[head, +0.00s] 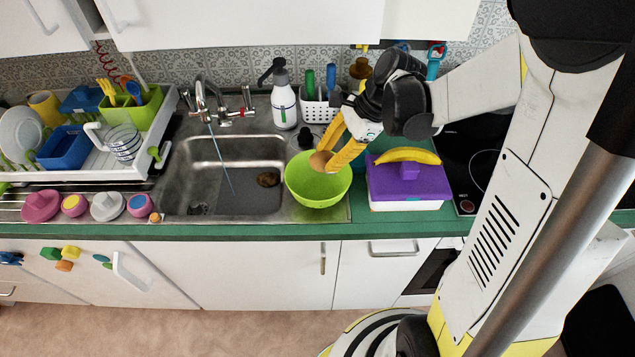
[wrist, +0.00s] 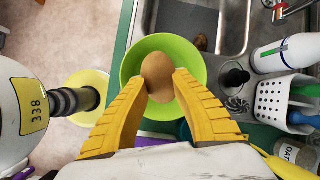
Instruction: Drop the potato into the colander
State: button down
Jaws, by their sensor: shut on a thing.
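A brown potato (head: 319,161) is held between the yellow fingers of my gripper (head: 333,157). My gripper (wrist: 161,84) is shut on it, and in the wrist view the potato (wrist: 157,72) sits at the fingertips. The lime green bowl-shaped colander (head: 318,192) stands on the counter at the right edge of the sink. In the wrist view the colander (wrist: 135,62) is behind the potato, which overlaps its opening. The potato appears over the colander's opening; its exact height is hard to tell. Part of the colander's inside is hidden by my fingers and the potato.
A brown lump (head: 268,179) lies in the sink (head: 222,178). A purple-lidded box (head: 408,185) with a banana (head: 408,155) on top stands right of the colander. A spray bottle (head: 283,99) and a white utensil holder (head: 319,106) stand behind. A dish rack (head: 105,160) is left.

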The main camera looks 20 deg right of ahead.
notch_tip(320, 180, down, 5)
jog(key=b, duration=0.3)
jog(key=c, duration=1.1)
grip_release()
jog(key=shift+r, duration=0.1)
jog(key=v, duration=1.2)
